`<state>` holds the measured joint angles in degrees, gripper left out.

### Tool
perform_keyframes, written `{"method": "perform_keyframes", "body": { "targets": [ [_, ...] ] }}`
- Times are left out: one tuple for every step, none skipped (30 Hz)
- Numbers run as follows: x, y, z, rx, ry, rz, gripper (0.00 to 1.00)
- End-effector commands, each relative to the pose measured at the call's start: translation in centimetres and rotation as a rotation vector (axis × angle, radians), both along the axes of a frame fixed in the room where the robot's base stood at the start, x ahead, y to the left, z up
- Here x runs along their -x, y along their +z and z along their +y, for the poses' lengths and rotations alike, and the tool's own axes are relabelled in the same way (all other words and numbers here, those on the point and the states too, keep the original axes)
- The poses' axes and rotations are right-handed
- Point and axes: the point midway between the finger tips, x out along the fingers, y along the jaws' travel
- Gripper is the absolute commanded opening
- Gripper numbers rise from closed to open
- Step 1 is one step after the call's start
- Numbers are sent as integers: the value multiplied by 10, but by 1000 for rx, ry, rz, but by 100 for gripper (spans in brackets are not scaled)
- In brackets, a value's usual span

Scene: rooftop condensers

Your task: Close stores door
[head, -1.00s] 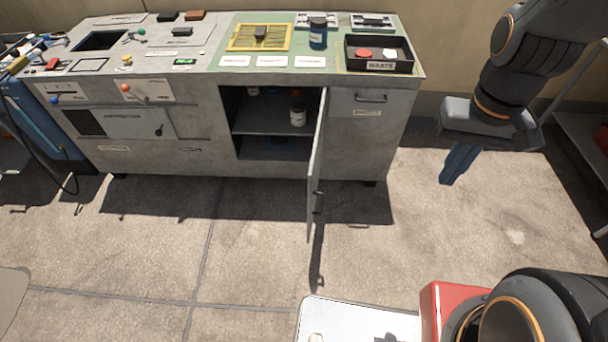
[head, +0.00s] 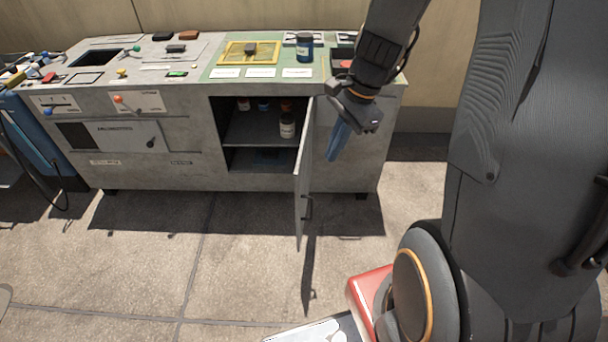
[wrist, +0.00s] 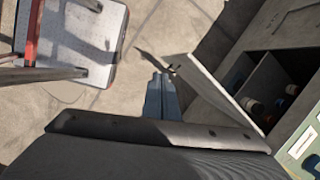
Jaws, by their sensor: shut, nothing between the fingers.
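The stores door (head: 304,170) is a grey panel hinged on the right side of an open cabinet compartment (head: 262,127) in the bench. It stands swung wide open toward me, with a dark handle (head: 307,207) on its right face. In the wrist view the door (wrist: 212,85) also stands out from the cabinet, to the right of my fingers. My gripper (head: 335,155) is shut and empty, its blue fingers pointing down just right of the door's upper part in the head view. The fingers (wrist: 158,82) show in the wrist view apart from the door panel.
Bottles (head: 287,126) stand on the shelf inside the compartment. The bench top holds a blue jar (head: 304,47), a yellow tray (head: 250,52) and a waste tray (head: 341,62). Open paving (head: 235,240) lies in front of the bench.

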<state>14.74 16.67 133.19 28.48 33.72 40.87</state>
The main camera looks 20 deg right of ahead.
Motion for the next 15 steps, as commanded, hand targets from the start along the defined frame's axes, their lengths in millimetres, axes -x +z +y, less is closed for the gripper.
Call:
{"method": "perform_keyframes", "body": {
  "targets": [
    [-15, -17, -11, -36, -150, 24, 0],
    [-22, -22, -15, -56, -233, 34, 0],
    [-31, -28, -21, -82, -332, 51, 0],
    [-36, -32, -25, -97, -394, 59, 0],
    [-41, -35, -28, -113, -446, 69, 0],
    [-46, -38, -31, -128, -503, 77, 0],
    [-48, -39, -33, -136, -534, 82, 0],
    [-50, -41, -34, -143, -557, 86, 0],
    [-52, -44, -34, -149, -578, 90, 0],
    [-53, -46, -34, -151, -585, 91, 0],
    [-53, -48, -33, -152, -589, 93, 0],
    [-54, -52, -32, -152, -590, 93, 0],
    [-54, -55, -30, -153, -588, 94, 0],
    [-55, -60, -28, -152, -587, 94, 0],
    [-55, -66, -26, -151, -586, 95, 0]
  ]
}}
